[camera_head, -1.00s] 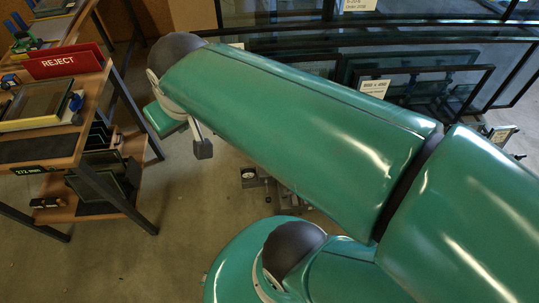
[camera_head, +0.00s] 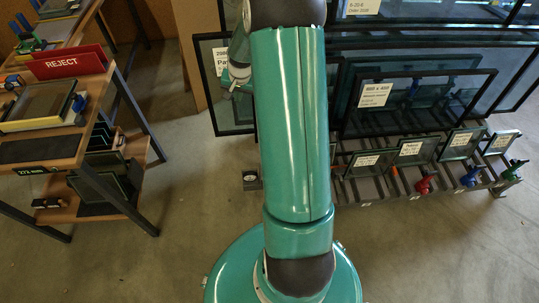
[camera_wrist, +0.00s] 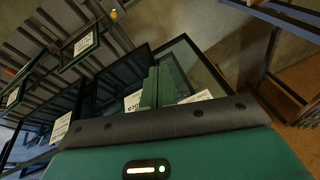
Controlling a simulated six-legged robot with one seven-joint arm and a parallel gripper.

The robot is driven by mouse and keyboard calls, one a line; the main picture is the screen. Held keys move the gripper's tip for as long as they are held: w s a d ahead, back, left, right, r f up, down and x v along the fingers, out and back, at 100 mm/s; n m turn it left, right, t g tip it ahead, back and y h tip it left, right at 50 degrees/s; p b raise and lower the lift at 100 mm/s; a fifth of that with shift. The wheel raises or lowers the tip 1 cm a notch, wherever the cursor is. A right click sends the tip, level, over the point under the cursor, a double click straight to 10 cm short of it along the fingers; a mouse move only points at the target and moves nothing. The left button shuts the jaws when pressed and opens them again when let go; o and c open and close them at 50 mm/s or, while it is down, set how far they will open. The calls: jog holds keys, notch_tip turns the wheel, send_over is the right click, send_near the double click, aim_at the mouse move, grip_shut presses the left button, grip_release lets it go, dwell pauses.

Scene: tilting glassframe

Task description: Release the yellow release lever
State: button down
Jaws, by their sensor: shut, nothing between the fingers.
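No plainly yellow lever can be made out. A small orange-yellow knob (camera_wrist: 113,15) shows at the top of the wrist view, beside the slatted rack. A small orange upright piece (camera_head: 393,170) shows on the rack in the head view; I cannot tell whether either is the release lever. My gripper's two green fingers (camera_wrist: 158,72) lie close together, shut and empty, in front of dark-framed panes in the wrist view. They are apart from the orange-yellow knob. In the head view my arm reaches up the middle and hides most of the gripper.
A slatted rack (camera_head: 375,188) holds framed glass panes with white labels. Red (camera_head: 424,185), blue (camera_head: 471,176) and green (camera_head: 514,170) clamp-like pieces sit at its front right. A wooden bench (camera_head: 68,160) with a red REJECT sign (camera_head: 68,65) stands left.

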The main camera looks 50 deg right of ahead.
jog(key=s+d+f+m, duration=0.2)
jog(key=s+d+f, duration=0.1)
jog(key=f, duration=0.7)
jog(key=s+d+f+m, duration=0.3)
jog(key=d+f, duration=0.3)
jog(key=f, duration=0.5)
jog(key=s+d+f+m+y, duration=0.1)
jog(key=s+d+f, duration=0.3)
jog(key=f, duration=0.6)
jog(key=shift+d+f+m, duration=0.35)
jog(key=shift+d+m, duration=0.05)
jog(key=shift+m, duration=0.5)
jog(key=shift+f, duration=0.1)
jog(key=w+a+f, duration=0.1)
jog(key=f, duration=0.2)
jog(key=w+a+f, duration=0.1)
jog(key=f, duration=0.2)
jog(key=w+a+f, duration=0.1)
jog(key=f, duration=0.3)
jog(key=shift+a, duration=0.25)
jog(key=shift+a+f, duration=0.1)
jog(key=shift+a, duration=0.25)
